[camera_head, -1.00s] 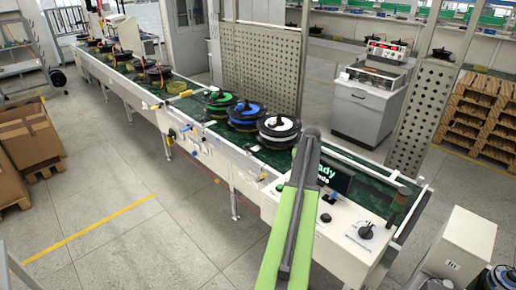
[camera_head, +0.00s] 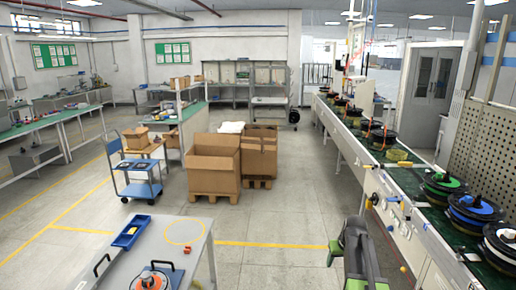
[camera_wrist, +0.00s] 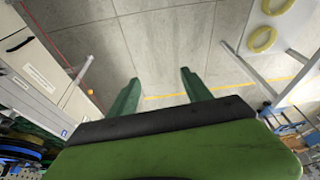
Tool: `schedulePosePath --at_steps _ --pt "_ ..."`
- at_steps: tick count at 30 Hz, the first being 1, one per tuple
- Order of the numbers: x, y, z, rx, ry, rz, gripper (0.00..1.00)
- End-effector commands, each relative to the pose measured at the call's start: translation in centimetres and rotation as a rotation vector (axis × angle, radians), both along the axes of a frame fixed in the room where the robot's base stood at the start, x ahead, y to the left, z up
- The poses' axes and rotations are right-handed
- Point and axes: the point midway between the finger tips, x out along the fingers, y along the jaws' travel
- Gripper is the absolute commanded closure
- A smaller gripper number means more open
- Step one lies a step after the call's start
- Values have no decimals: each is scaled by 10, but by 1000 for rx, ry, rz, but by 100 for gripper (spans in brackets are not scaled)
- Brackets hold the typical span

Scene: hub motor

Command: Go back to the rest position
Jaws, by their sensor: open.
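My gripper (camera_wrist: 160,88) is open in the wrist view. Its two green fingers stand well apart with only grey floor between them, so it is empty. In the head view my green arm shows at the bottom, right of centre, and my gripper (camera_head: 336,252) is over the floor aisle. It is between the conveyor (camera_head: 408,218) on the right and the grey table (camera_head: 185,262) on the left, apart from both. The conveyor carries hub motors with a green (camera_head: 443,183), a blue (camera_head: 476,205) and a white (camera_head: 505,238) top.
Cardboard boxes (camera_head: 212,165) on pallets and a blue cart (camera_head: 140,188) stand farther back. The grey table holds a blue tray (camera_head: 131,231) and a motor with an orange top (camera_head: 152,281). The floor between table and conveyor is clear.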

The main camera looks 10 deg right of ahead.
Motion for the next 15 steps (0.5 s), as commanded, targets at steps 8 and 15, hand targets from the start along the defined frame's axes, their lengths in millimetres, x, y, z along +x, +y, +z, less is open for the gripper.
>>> schedulePosePath --at_steps 8,15 --pt "-44 232 -22 13 118 258 43" --pt "-134 279 -27 13 270 224 43"
